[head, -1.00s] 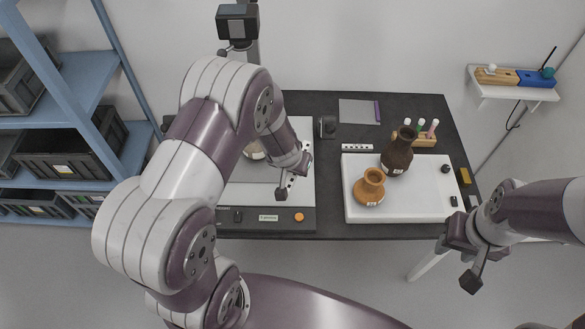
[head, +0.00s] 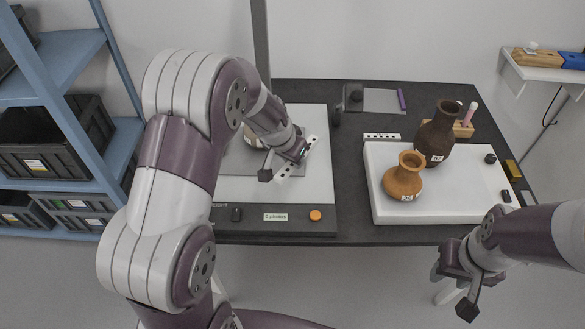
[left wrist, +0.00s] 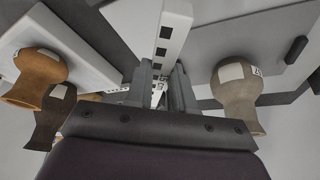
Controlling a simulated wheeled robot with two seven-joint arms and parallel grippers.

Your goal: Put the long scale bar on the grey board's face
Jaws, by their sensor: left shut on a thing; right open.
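The long scale bar (head: 311,143) is white with black marks. My left gripper (head: 284,164) is shut on it and holds it slanted over the right part of the white photo station. In the left wrist view the bar (left wrist: 173,35) runs up and away from between the fingers (left wrist: 158,88). The grey board (head: 237,163) lies on the station, left of the gripper, and my left arm hides part of it. It also shows in the left wrist view (left wrist: 280,50). My right gripper (head: 453,291) is open and empty at the lower right, off the table's front edge.
A pale vessel (head: 254,137) is at the board, partly hidden by my arm. A white slab (head: 440,206) at right bears an orange jug (head: 403,178) and a dark brown vase (head: 437,135). A short scale bar (head: 382,136) lies behind it. Blue shelving (head: 60,110) stands left.

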